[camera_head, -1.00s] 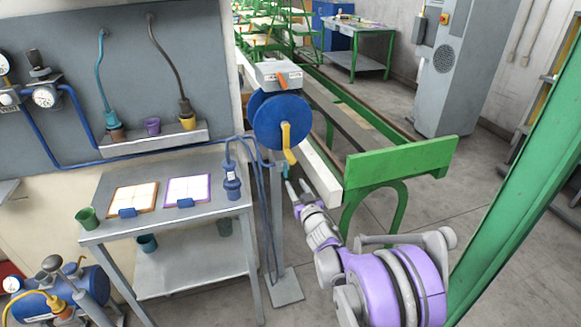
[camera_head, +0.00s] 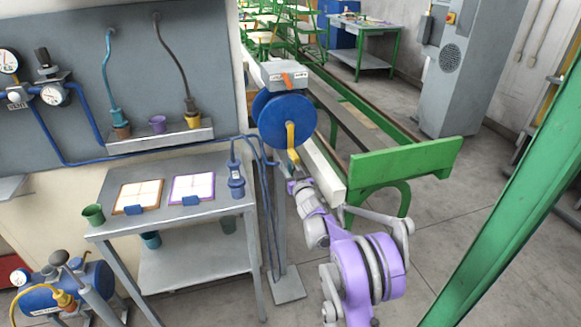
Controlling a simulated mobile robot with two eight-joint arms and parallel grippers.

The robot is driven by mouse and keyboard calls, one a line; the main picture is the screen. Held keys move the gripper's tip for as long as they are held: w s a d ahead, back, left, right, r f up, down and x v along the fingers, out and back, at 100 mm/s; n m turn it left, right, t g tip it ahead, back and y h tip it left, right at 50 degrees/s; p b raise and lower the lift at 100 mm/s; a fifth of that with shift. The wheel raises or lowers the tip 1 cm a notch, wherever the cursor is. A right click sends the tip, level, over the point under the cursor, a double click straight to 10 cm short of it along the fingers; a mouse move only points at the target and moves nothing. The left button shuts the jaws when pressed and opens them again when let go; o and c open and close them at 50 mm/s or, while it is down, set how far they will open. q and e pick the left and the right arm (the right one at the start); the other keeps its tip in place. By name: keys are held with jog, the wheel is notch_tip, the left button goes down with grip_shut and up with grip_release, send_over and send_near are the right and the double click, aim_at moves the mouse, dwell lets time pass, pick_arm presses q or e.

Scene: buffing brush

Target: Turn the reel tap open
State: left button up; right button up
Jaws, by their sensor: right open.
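The hose reel (camera_head: 270,122) is a blue drum with a yellow crank (camera_head: 291,136) on its front, standing on a grey post. A grey box (camera_head: 276,75) sits on top of the reel, with an orange lever (camera_head: 287,80) on its front that looks like the reel tap. The lever stands tilted. My right gripper (camera_head: 292,174) is below the drum, close to the lower end of the crank. It is open and empty; its fingertips are small and partly hard to make out. It is well below the orange lever. My left gripper is out of view.
A grey table (camera_head: 235,205) left of the post holds two boards and a blue bottle-shaped tool (camera_head: 236,180). Blue hoses hang beside the post. A green rail frame (camera_head: 400,165) stands right of the reel, and a green post (camera_head: 510,190) crosses the right side.

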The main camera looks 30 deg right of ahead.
grip_shut()
jog(key=shift+n, duration=0.3)
dwell(0.3)
jog(key=n, duration=0.1)
jog(key=n+b, duration=0.1)
jog(key=n, duration=0.1)
jog(key=shift+a+f+n, duration=0.1)
jog(key=shift+a+n, duration=0.2)
jog(key=shift+a, duration=0.1)
jog(key=n, duration=0.4)
jog(key=a+f+n+b, duration=0.1)
jog(key=n, duration=0.4)
jog(key=f+n, duration=0.1)
jog(key=n, duration=0.3)
jog(key=shift+w+a+n, duration=0.15)
jog(key=shift+w+n, duration=0.05)
jog(key=shift+n, duration=0.2)
